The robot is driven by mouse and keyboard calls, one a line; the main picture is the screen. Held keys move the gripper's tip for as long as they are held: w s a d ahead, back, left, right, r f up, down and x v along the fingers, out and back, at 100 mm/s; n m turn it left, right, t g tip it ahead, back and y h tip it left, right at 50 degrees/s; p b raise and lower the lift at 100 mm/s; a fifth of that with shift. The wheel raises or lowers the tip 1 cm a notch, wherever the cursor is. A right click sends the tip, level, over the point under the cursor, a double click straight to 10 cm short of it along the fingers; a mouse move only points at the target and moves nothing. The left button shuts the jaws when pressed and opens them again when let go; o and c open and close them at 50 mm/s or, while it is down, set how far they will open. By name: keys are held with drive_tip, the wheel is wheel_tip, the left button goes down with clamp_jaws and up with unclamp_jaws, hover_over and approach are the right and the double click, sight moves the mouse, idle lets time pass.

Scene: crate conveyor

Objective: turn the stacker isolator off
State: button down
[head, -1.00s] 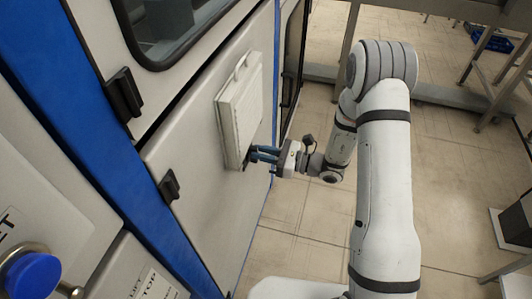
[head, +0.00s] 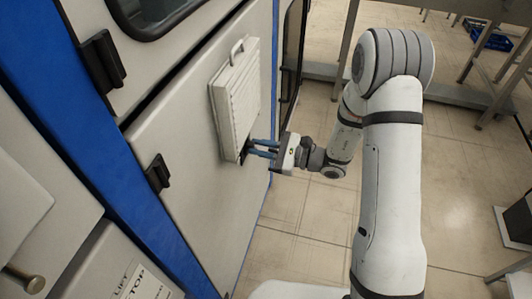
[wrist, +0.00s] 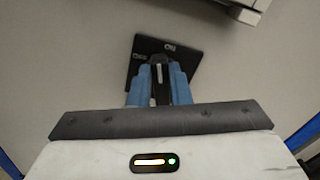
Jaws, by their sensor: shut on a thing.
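The stacker isolator shows in the wrist view as a dark square plate (wrist: 140,70) with ON and OFF lettering, set tilted on a pale panel. Its black handle (wrist: 158,62) carries a white line and stands between my blue fingers. The line points roughly up the picture, towards the lettered edge; I cannot tell exactly which word it meets. My gripper (wrist: 160,78) is shut on the handle. In the head view my gripper (head: 252,149) reaches the cabinet door from the right, just below a white ribbed box. The isolator is mostly hidden there.
The white ribbed box (head: 236,100) with a handle sticks out of the door just above my gripper. Black latches (head: 158,172) and a blue frame post (head: 75,130) are at left. Open tiled floor (head: 300,225) lies at right, with metal table legs behind.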

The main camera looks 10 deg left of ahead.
drive_tip(key=n+b, duration=0.2)
drive_tip(key=b, duration=0.2)
drive_tip(key=f+n+b, duration=0.1)
drive_tip(key=n+b, duration=0.2)
drive_tip(key=b, duration=0.1)
drive_tip(key=s+n+b, duration=0.1)
drive_tip(key=n+b, duration=0.2)
drive_tip(key=shift+s+a+f+b, duration=0.1)
drive_tip(key=shift+a+f+b, duration=0.1)
drive_tip(key=shift+f+b, duration=0.2)
drive_tip(key=n+b, duration=0.2)
drive_tip(key=b, duration=0.1)
drive_tip(key=n+b, duration=0.2)
drive_tip(key=b, duration=0.1)
drive_tip(key=shift+s+f, duration=0.1)
drive_tip(key=shift+f, duration=0.1)
drive_tip(key=shift+r+n+b, duration=0.1)
drive_tip(key=shift+n+b, duration=0.6)
drive_tip(key=shift+b, duration=0.4)
drive_tip(key=shift+n+b, duration=0.3)
drive_tip(key=shift+r, duration=0.1)
drive_tip(key=c, duration=1.3)
unclamp_jaws()
drive_tip(key=shift+c, duration=0.2)
drive_tip(key=shift+d+r, duration=0.1)
